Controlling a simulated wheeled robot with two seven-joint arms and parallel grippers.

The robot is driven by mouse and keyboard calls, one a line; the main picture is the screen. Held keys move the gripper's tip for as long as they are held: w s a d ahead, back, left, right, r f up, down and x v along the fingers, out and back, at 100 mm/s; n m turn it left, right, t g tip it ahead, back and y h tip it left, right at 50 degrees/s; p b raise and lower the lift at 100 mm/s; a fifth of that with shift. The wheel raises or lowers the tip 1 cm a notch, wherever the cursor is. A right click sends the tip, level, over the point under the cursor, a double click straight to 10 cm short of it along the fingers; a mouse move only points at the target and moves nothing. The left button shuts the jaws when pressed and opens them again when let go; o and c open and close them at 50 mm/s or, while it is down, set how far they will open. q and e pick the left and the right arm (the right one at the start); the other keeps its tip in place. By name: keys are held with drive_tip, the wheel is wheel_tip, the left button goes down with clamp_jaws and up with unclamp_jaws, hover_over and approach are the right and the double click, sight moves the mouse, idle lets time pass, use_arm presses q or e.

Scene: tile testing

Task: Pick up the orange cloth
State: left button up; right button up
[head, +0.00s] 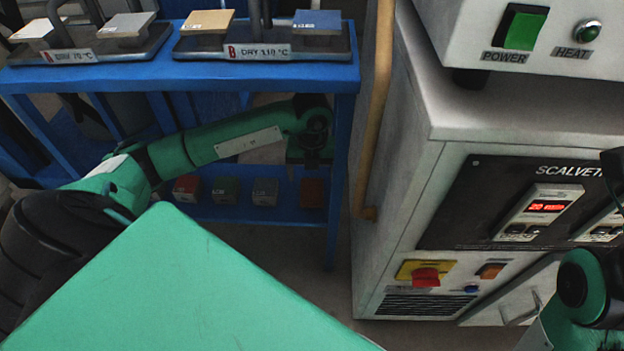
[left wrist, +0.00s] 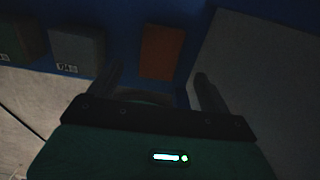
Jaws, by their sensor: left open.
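The orange cloth (head: 313,193) lies at the right end of the blue unit's lower shelf in the head view, looking dark red-orange there. In the left wrist view it is a flat orange rectangle (left wrist: 161,52) ahead of and between my fingers. My left gripper (head: 309,160) is at the lower shelf's opening, just above the cloth in the picture. Its two fingers (left wrist: 158,85) are spread apart in the left wrist view, with nothing between them. I cannot tell the exact gap to the cloth. Part of my right arm shows at the right edge; its gripper is not visible.
Several blocks, including a grey one (head: 265,191) and a green one (head: 226,190), sit left of the cloth. The blue upper shelf (head: 180,72) with trays passes above my left arm. A large grey machine (head: 400,200) stands close on the right.

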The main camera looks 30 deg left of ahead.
sight(312, 189)
use_arm(q)
drive_tip(key=shift+w+f+b, duration=0.1)
drive_tip(key=shift+f+b, duration=2)
drive_tip(key=shift+f, duration=1)
drive_tip(key=shift+c, duration=0.4)
drive_tip(key=c, duration=1)
